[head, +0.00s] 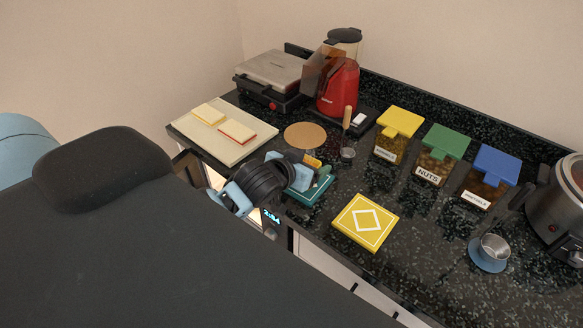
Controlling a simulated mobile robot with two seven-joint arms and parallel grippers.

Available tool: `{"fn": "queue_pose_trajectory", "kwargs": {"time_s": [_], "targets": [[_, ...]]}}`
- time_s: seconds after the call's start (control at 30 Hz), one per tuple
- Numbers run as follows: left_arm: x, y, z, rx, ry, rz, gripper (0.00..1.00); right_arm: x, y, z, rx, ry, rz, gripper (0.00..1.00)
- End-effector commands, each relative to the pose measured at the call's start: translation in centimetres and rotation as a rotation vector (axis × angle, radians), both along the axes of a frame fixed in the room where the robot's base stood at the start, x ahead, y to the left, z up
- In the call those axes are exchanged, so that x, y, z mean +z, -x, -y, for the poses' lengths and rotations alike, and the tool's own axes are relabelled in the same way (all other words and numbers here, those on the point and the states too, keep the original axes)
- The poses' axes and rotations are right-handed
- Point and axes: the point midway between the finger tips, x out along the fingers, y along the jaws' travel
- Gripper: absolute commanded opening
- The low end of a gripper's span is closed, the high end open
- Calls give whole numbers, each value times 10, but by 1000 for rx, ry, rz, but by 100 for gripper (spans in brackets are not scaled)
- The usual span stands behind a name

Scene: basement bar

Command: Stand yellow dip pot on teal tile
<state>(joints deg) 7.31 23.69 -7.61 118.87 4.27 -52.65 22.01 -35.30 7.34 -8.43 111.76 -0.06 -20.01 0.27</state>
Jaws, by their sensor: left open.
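My left gripper (309,173) is open, low over the teal tile (308,195), which lies near the counter's front edge. The gripper covers much of the tile. A small yellow thing, probably the yellow dip pot (313,162), shows at the gripper's fingertips. It is mostly hidden, so I cannot tell if it touches the tile or a finger. My right gripper is not in view.
A yellow tile with a white diamond (350,232) lies to the right. Behind are a round brown mat (305,134), a wooden-handled scoop (347,119) and lidded jars (429,170). A metal cup (491,247) stands at the right. Dark counter between is clear.

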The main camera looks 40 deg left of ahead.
Motion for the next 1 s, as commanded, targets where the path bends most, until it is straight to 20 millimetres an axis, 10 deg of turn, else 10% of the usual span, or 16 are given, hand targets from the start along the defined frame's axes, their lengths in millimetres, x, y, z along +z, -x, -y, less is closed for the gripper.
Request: {"fn": "queue_pose_trajectory", "kwargs": {"time_s": [0.53,1.0], "targets": [[38,82,0,0,-1,-3,78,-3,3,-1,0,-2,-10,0],[46,98,0,0,-1,-2,78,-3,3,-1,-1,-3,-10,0]]}}
